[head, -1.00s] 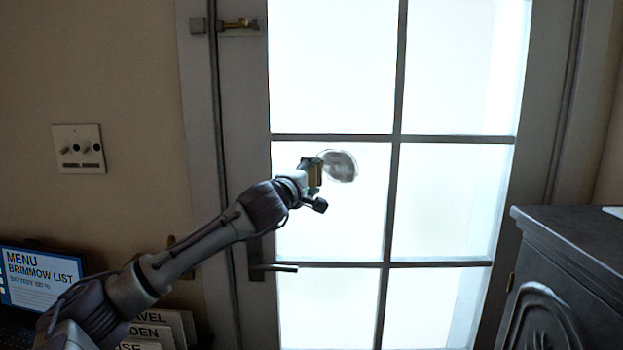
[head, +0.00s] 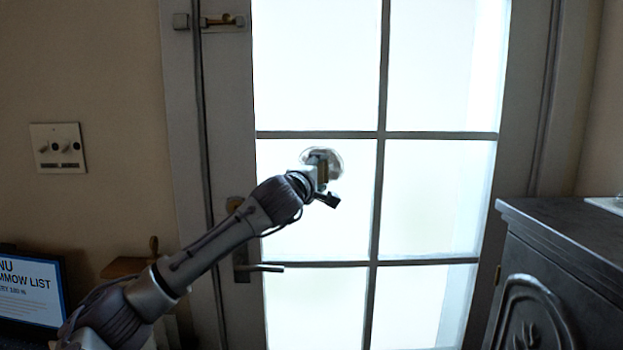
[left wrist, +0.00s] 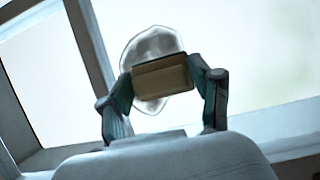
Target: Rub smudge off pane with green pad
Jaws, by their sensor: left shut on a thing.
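The smudge (head: 336,160) is a greyish oval mark on a middle-row pane (head: 300,225) of the door, left of the central bar. My left gripper (head: 322,174) is in front of it and hides part of it. In the left wrist view my gripper (left wrist: 168,84) is shut on the pad (left wrist: 162,80), a small block whose near face looks tan-brown. There the smudge (left wrist: 152,43) shows above and below the pad. Whether the pad touches the glass I cannot tell. My right gripper is not in view.
The door has a latch (head: 222,21) at the top and a lever handle (head: 262,268) below my forearm. A dark carved cabinet (head: 560,240) stands at the right. A lit screen (head: 30,288) is at the lower left, and a switch plate (head: 58,148) is on the wall.

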